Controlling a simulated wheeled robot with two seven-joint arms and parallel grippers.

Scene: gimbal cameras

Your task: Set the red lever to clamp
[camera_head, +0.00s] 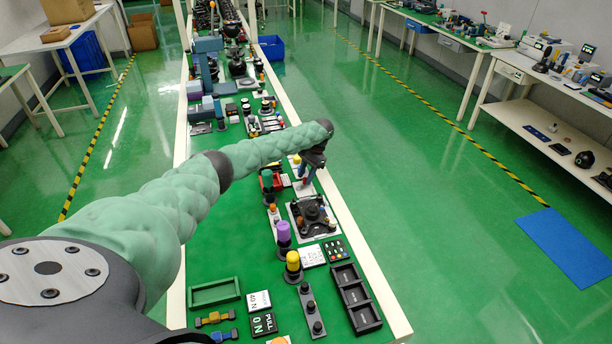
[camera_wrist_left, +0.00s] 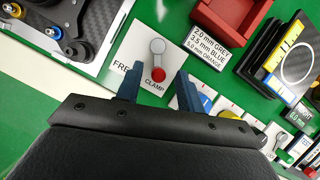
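The red lever shows in the left wrist view as a grey arm with a round red knob (camera_wrist_left: 158,75) on a white plate (camera_wrist_left: 133,51). The plate carries the words FREE and CLAMP. The lever runs from its grey pivot (camera_wrist_left: 157,46) down to the knob, which lies right beside the word CLAMP. My left gripper (camera_wrist_left: 160,63) is open, with one blue finger on each side of the lever. I cannot tell whether either finger touches it. In the head view my left gripper (camera_head: 308,168) is over the bench and mostly covers the lever. My right gripper is not in view.
A red tray (camera_wrist_left: 232,25) and a label block (camera_wrist_left: 208,48) stand close to the plate. A black device on a plate (camera_head: 312,213) stands nearer me on the green bench. Several other fixtures crowd the bench.

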